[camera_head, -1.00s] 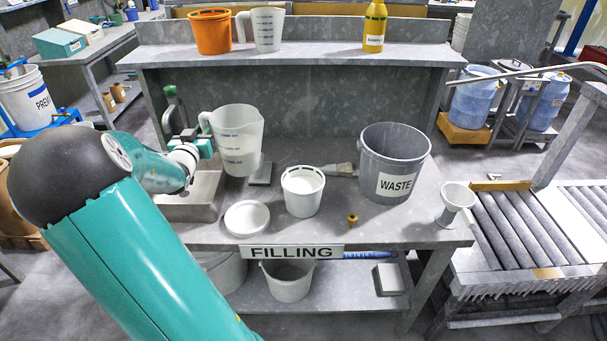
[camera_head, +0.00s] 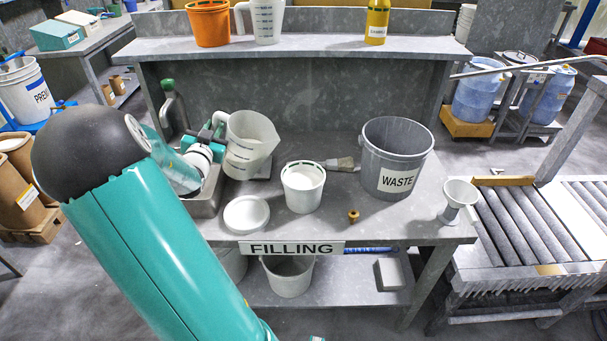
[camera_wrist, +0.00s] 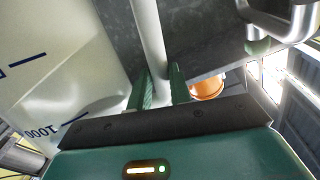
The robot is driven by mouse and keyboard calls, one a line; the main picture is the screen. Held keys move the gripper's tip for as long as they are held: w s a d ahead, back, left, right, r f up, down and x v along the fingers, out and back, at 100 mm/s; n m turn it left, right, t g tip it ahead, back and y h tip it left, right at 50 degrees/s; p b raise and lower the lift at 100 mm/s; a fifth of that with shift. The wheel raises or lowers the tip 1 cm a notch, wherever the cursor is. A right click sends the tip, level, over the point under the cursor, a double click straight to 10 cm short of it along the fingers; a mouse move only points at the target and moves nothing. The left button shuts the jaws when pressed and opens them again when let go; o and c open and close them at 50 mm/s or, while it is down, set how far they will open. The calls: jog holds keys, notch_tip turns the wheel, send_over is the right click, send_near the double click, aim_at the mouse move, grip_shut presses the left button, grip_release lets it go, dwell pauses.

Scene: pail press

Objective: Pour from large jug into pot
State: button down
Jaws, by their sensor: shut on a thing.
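The large jug (camera_head: 250,148) is translucent white with dark graduation marks. It is tilted to the right, its mouth leaning toward the white pot (camera_head: 303,193). The jug is up and left of the pot in the head view, and no stream shows between them. My gripper (camera_head: 214,134) is shut on the jug's handle. In the wrist view, my gripper's green fingers (camera_wrist: 159,88) clasp the pale handle, with the jug wall (camera_wrist: 60,65) at left. The pot stands upright and open on the bench, with white content inside. The liquid in the jug cannot be made out.
A white lid (camera_head: 246,214) lies left of the pot. A brush (camera_head: 342,164) lies behind it, and a small brass piece (camera_head: 353,215) in front. The grey waste pail (camera_head: 398,160) and a white funnel (camera_head: 457,198) stand to the right.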

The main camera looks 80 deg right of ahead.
aim_at(236, 124)
jog(key=shift+s+a+r+m, duration=0.1)
jog(key=shift+s+r+m, duration=0.05)
jog(key=shift+s+m, duration=0.5)
jog(key=shift+s+r+m+h, duration=0.15)
jog(key=shift+s+r+m, duration=0.15)
jog(key=shift+s+m, duration=0.3)
jog(key=shift+s+r+m+h, duration=0.15)
jog(key=shift+s+r+m, duration=0.2)
jog(key=shift+s, duration=0.3)
jog(key=shift+s+f+m+g, duration=0.2)
jog(key=shift+s+m+g, duration=0.1)
jog(key=shift+s+m, duration=0.65)
jog(key=shift+s+a+r+m+h, duration=0.1)
jog(key=shift+s+r+m+h, duration=0.1)
jog(key=shift+s+r+m, duration=0.35)
jog(key=shift+s+r+m+h, duration=0.2)
jog(key=shift+s+r+m, duration=0.1)
jog(key=shift+r+m, duration=0.4)
jog(key=shift+s+r+m+g, duration=0.3)
jog(key=shift+s+r+m, duration=0.1)
jog(key=shift+s+r, duration=0.15)
jog(key=shift+r, duration=0.1)
